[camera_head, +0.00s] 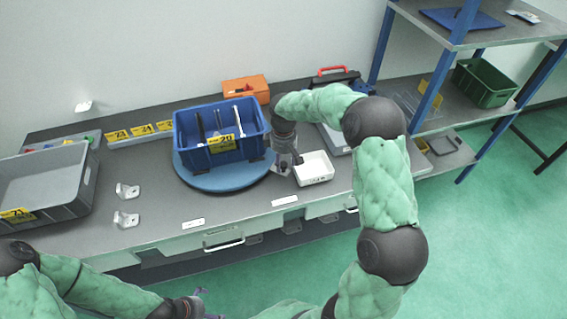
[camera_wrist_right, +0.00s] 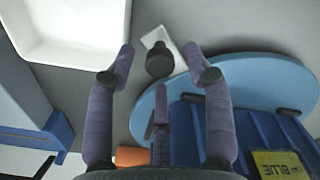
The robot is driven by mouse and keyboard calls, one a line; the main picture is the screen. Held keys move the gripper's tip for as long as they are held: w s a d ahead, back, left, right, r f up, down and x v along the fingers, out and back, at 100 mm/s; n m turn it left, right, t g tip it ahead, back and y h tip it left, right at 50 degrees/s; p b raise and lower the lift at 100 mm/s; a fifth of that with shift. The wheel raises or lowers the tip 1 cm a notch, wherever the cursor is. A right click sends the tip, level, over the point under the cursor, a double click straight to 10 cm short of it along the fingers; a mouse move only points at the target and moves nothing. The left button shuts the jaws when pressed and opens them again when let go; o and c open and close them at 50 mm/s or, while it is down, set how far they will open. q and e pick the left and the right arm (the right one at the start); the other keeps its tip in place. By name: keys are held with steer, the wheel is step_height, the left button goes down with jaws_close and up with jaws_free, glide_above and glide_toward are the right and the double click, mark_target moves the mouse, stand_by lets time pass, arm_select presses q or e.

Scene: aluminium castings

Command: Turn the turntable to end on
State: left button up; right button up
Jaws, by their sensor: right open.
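The turntable (camera_head: 222,183) is a round blue disc on the grey bench. A blue crate (camera_head: 192,163) with a yellow label reading 20 stands on it, with several upright items inside. My right gripper (camera_head: 285,167) points down at the disc's right edge, beside the crate. In the right wrist view, my right gripper's purple fingers (camera_wrist_right: 160,52) are spread open with nothing between them. A dark knob on a white plate (camera_wrist_right: 158,62) lies beyond the fingertips, next to the turntable (camera_wrist_right: 262,72). My left gripper (camera_head: 202,303) is low at the bottom edge, mostly hidden.
A white tray (camera_head: 314,170) sits close right of my right gripper. An orange box (camera_head: 246,89) stands behind the crate. A grey bin (camera_head: 75,200) and two white brackets (camera_head: 126,219) are at left. A blue-posted shelf (camera_head: 425,105) stands at right.

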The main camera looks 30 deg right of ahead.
steer(key=shift+f, duration=0.45)
jaws_close()
steer(key=shift+a, duration=0.1)
